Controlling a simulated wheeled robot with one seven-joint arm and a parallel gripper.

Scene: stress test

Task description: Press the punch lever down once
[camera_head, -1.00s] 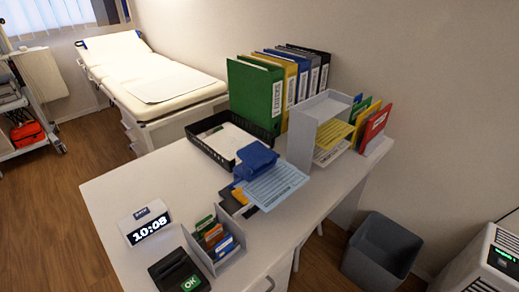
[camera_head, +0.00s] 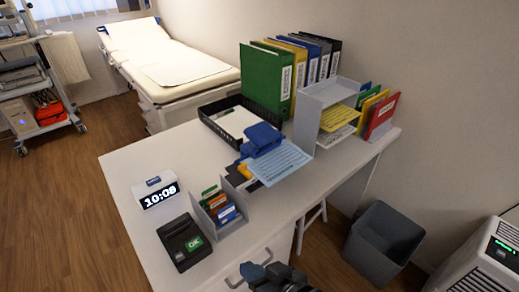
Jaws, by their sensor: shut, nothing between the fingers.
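The blue punch (camera_head: 262,140) stands on the desk, left of the grey letter tray. A light blue printed sheet (camera_head: 280,163) lies at its front and reaches out over the desk's right side. The punch lever is the blue upper part and looks raised, though its exact angle is hard to tell. My gripper (camera_head: 262,270) shows at the bottom edge, in front of the desk drawer, well apart from the punch. It is shut and empty; the picture cuts off most of it.
A card holder (camera_head: 219,212), a black terminal (camera_head: 184,242) and a clock (camera_head: 157,194) stand on the near desk (camera_head: 130,165). A black tray (camera_head: 212,108), upright binders (camera_head: 266,82) and a grey letter tray (camera_head: 309,112) stand behind. A grey bin (camera_head: 384,243) is on the floor at right.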

